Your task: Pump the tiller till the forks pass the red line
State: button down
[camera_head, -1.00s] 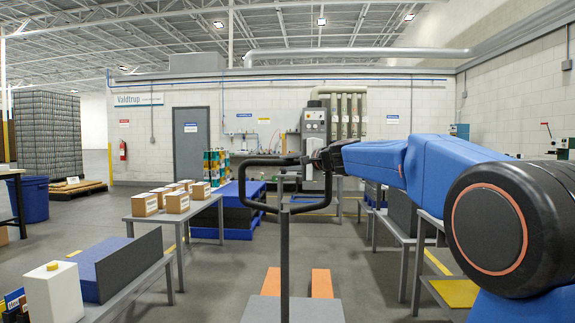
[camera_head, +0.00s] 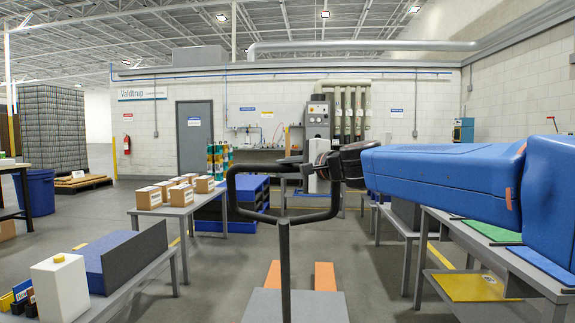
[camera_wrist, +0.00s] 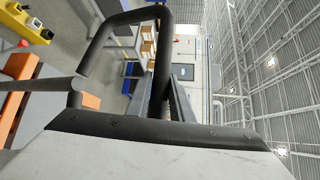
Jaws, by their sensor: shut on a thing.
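The tiller (camera_head: 284,255) is a dark post rising in the centre of the head view, with a black loop handle (camera_head: 231,196) at its top. In the wrist view, the loop (camera_wrist: 98,45) and the post (camera_wrist: 35,84) show at the left, close to the gripper (camera_wrist: 172,100). The orange forks (camera_head: 325,277) lie low beyond the grey body (camera_head: 292,306) at the tiller's foot. I cannot make out a red line in either view.
A table with several cartons (camera_head: 149,198) stands left of the tiller, with a grey-blue block (camera_head: 105,262) and a white container (camera_head: 60,288) nearer. Grey tables (camera_head: 429,228) stand at the right, below my arm. Open floor lies beyond the forks.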

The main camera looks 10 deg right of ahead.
jog(key=s+a+f, duration=0.2)
jog(key=s+f, duration=0.1)
jog(key=s, duration=0.5)
jog(key=s+a+f, duration=0.3)
jog(key=s, duration=0.5)
jog(key=shift+a+f, duration=0.15)
jog(key=c, duration=1.6)
grip_release()
jog(key=shift+o, duration=0.2)
jog(key=v, duration=1.7)
jog(key=shift+d, duration=0.25)
